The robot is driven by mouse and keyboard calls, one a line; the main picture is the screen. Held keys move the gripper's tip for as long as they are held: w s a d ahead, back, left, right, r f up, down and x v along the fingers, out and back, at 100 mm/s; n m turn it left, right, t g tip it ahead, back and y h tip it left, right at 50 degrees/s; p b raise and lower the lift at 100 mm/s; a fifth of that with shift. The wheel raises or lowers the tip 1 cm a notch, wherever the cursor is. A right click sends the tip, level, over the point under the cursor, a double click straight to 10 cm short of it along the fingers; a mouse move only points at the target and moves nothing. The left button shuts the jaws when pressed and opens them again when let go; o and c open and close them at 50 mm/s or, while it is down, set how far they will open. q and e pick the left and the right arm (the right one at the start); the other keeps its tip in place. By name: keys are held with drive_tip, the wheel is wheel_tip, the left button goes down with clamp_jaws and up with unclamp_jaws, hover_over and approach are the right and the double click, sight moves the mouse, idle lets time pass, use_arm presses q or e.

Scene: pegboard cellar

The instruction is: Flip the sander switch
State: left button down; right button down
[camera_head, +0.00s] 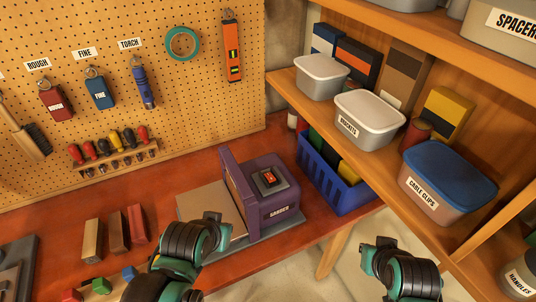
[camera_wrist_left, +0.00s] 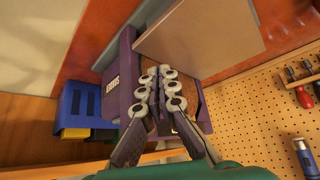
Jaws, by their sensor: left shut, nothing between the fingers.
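The purple sander (camera_head: 280,205) stands on a grey base on the red workbench, with its label facing front. Its red rocker switch (camera_head: 269,177) sits on a dark plate on top, with no finger touching it in the head view. In the left wrist view the sander (camera_wrist_left: 122,68) lies beyond my left gripper (camera_wrist_left: 159,72), whose fingers are shut and empty. The switch cannot be made out there behind the fingers. In the head view my left arm shows in front of the sander, but its fingertips cannot be made out. My right arm shows at lower right without its fingers.
A blue crate (camera_head: 335,182) stands right of the sander, near the shelf with the cable clips tub (camera_head: 447,184). Wooden blocks (camera_head: 115,232) lie left of it. A pegboard (camera_head: 190,110) with hanging tools rises behind. Bare bench shows between blocks and sander.

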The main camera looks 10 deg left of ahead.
use_arm(q)
wheel_tip(320, 180, up, 16)
drive_tip(key=w+m+g+h+p, duration=0.1)
drive_tip(key=w+m+p, duration=0.15)
drive_tip(key=p, duration=1.05)
drive_tip(key=w+m+g+h, duration=0.2)
drive_tip(key=w+m+h, duration=0.5)
drive_tip(key=w, duration=0.4)
drive_tip(key=shift+w+d+f, duration=0.3)
drive_tip(key=shift+w+f, duration=0.05)
drive_tip(key=shift+f, duration=0.05)
drive_tip(key=shift+m, duration=0.25)
